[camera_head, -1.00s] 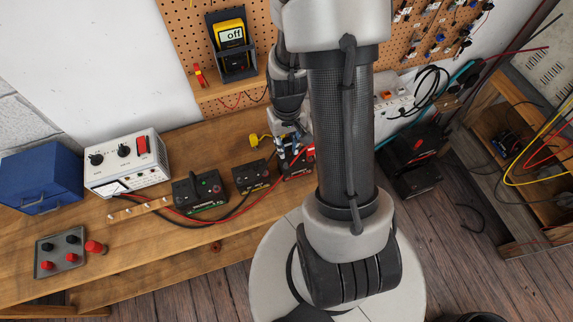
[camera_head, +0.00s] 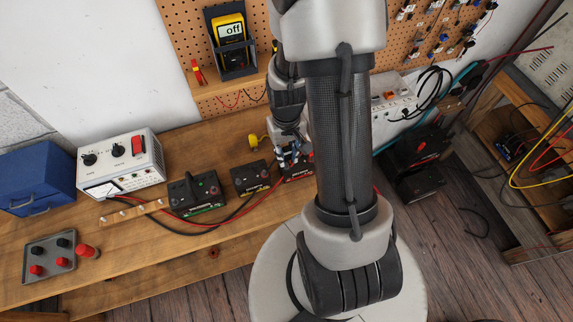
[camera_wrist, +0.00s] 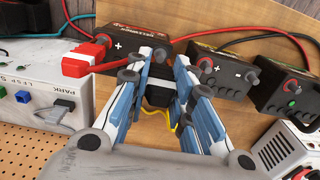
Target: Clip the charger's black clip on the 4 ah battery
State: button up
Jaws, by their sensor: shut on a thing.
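My gripper (camera_wrist: 160,82) points down at the bench with its blue-lined fingers closed on the black clip (camera_wrist: 160,92). In the head view my gripper (camera_head: 290,158) is at the rightmost battery (camera_head: 298,172), partly hidden by my arm. That battery also shows in the wrist view (camera_wrist: 140,30), with a red clip (camera_wrist: 90,60) on its plus terminal. The black clip is beside this battery; the fingers hide whether it touches the minus terminal. The charger (camera_head: 120,165) is a white box with knobs. The battery's capacity label is not readable.
Two more batteries stand in the row, the middle one (camera_head: 251,177) and the one with a green label (camera_head: 195,193). Red and black cables run along the bench (camera_head: 130,275). A white socket box (camera_head: 395,95) is at the right. A yellow wire (camera_wrist: 165,115) passes near my fingers.

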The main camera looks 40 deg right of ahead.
jog(key=shift+f+b, duration=0.65)
jog(key=shift+f, duration=0.3)
jog(key=o, duration=0.8)
jog(key=shift+o, duration=0.2)
jog(key=shift+r, duration=0.1)
notch_tip(320, 180, up, 9)
jog(key=p, duration=0.6)
jog(key=shift+f+p, duration=0.2)
jog(key=shift+p, duration=0.15)
jog(key=shift+f, duration=0.1)
